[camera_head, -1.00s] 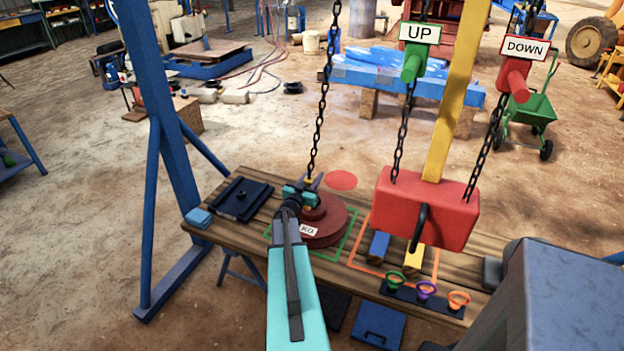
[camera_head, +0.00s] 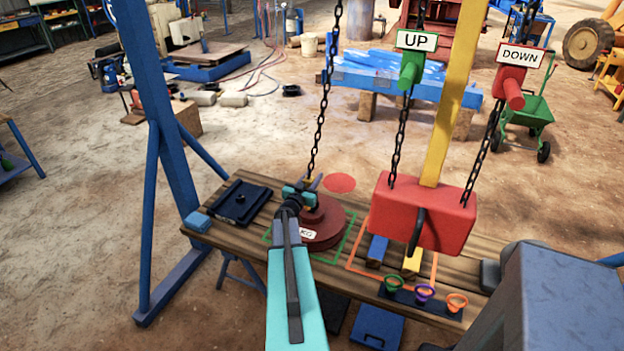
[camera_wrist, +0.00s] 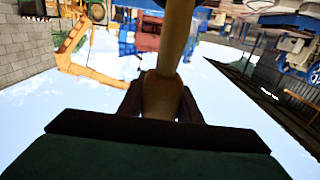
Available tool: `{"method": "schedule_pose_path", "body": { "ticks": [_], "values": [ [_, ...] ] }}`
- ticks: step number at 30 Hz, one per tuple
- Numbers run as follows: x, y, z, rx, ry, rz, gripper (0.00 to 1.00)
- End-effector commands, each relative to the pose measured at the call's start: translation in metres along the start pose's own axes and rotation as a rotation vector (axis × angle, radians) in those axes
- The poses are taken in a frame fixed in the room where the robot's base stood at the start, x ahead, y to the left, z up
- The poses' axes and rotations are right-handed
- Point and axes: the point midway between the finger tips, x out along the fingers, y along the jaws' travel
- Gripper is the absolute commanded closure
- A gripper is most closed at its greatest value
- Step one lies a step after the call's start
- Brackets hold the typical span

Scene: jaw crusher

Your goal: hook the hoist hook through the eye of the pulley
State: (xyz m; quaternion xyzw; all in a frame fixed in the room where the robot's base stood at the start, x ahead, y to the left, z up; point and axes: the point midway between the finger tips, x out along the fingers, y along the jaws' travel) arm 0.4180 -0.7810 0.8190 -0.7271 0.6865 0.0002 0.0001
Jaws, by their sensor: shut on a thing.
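The pulley (camera_head: 325,229) is a dark red stepped disc with a "KG" label, lying on the wooden bench inside a green outline. A black chain (camera_head: 320,120) hangs down to my gripper (camera_head: 307,190), which is over the pulley's top. My gripper is shut on a tan-orange piece at the chain's lower end, apparently the hoist hook (camera_wrist: 163,95), seen between the dark jaws in the wrist view. The hook's tip and the pulley's eye are hidden behind my gripper, so I cannot tell whether they are engaged.
A red block with a black hook (camera_head: 424,212) hangs at right, below green UP (camera_head: 411,70) and red DOWN (camera_head: 511,92) handles. A dark plate (camera_head: 241,201) lies left on the bench (camera_head: 215,233). Small coloured cups (camera_head: 424,292) stand at the front right. A blue post (camera_head: 160,130) rises at left.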

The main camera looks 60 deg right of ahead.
Motion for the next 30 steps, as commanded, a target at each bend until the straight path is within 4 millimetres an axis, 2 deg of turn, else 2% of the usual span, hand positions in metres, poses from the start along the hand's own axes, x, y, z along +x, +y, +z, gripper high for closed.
{"method": "schedule_pose_path", "body": {
  "ticks": [30],
  "values": [
    [0.011, 0.001, -0.017, 0.000, 0.004, 0.002, 1.00]
  ]
}}
